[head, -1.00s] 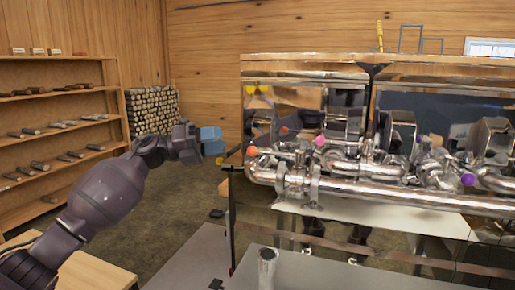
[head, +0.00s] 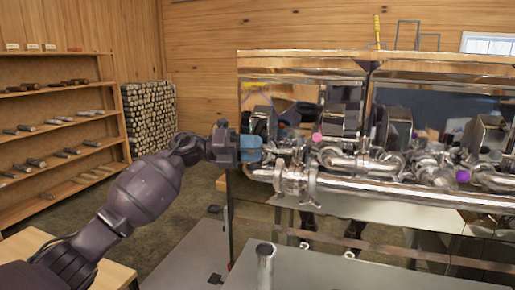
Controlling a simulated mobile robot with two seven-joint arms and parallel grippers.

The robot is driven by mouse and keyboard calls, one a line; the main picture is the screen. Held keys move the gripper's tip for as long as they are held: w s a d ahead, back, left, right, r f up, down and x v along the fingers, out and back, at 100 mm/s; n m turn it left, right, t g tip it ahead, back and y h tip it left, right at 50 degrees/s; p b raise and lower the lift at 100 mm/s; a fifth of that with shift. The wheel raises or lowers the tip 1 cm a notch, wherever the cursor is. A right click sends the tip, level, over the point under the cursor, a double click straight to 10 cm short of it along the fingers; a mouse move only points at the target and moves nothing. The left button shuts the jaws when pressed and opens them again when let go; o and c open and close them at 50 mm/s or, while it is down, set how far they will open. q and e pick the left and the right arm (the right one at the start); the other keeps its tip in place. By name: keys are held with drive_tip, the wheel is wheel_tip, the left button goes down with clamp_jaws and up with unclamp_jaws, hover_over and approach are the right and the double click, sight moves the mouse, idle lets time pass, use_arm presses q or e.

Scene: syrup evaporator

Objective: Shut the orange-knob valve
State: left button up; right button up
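My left gripper (head: 248,148) reaches in from the left at the left end of the steel pipework (head: 290,180). Its blue fingertips overlap the place of the orange knob in the picture. The orange knob itself is hidden behind them, so I cannot tell whether they touch it or whether the fingers are open or shut. A pink knob (head: 317,137) and a purple knob (head: 463,176) show farther right on the pipework. My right gripper is not in view.
The shiny evaporator pan (head: 300,66) stands behind the pipes and mirrors them. A grey table (head: 330,272) with an upright metal cylinder (head: 265,262) is in front. Tool shelves (head: 60,88) and stacked firewood (head: 150,117) stand at left. Floor between is open.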

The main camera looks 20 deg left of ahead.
use_arm(q)
drive_tip(key=shift+w+d, duration=0.15)
drive_tip(key=shift+d, duration=0.45)
drive_tip(key=shift+c, duration=0.5)
clamp_jaws()
